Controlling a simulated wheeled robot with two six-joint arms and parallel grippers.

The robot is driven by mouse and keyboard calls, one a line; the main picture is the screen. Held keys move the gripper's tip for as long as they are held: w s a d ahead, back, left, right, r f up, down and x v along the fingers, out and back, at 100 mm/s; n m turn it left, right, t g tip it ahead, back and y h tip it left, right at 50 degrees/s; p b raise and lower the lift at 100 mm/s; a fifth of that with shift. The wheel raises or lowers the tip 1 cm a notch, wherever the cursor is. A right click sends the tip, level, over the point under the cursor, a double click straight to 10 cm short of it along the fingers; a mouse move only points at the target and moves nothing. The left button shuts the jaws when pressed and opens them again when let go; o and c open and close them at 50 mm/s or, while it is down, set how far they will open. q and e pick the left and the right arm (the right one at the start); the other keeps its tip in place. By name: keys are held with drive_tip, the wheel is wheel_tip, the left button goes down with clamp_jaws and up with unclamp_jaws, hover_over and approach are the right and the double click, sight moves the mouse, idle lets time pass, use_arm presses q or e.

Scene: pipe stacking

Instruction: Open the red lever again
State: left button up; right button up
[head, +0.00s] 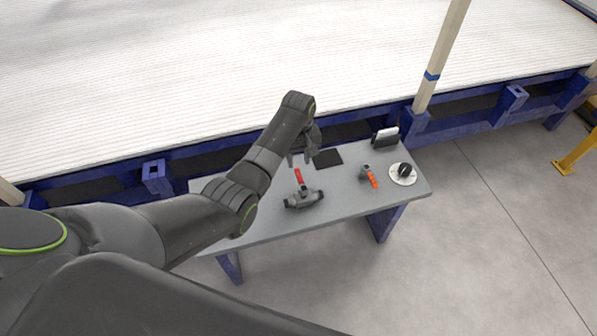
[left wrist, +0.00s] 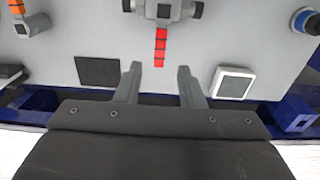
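A grey pipe valve (head: 303,198) lies on the grey table, with a red lever (head: 299,176) sticking out toward the far edge. In the left wrist view the red lever (left wrist: 160,47) points toward my gripper from the valve body (left wrist: 162,9). My left gripper (head: 300,160) hangs just beyond the lever's free end. In the left wrist view its two fingers (left wrist: 158,72) are apart and empty, with the lever's tip lined up near the gap between them. I cannot tell the height between fingers and lever. My right gripper is not in view.
On the table (head: 265,225), a fitting with an orange handle (head: 372,180), a round white disc (head: 404,180) with a black part, a black pad (head: 327,158) and an upright panel (head: 385,137) stand to the right. A white-framed square (left wrist: 233,83) lies beside the fingers in the wrist view.

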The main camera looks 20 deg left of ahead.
sight(298, 174)
use_arm(q)
wheel_tip(298, 174, down, 6)
drive_tip(key=shift+b, duration=0.65)
drive_tip(key=shift+c, duration=0.2)
clamp_jaws()
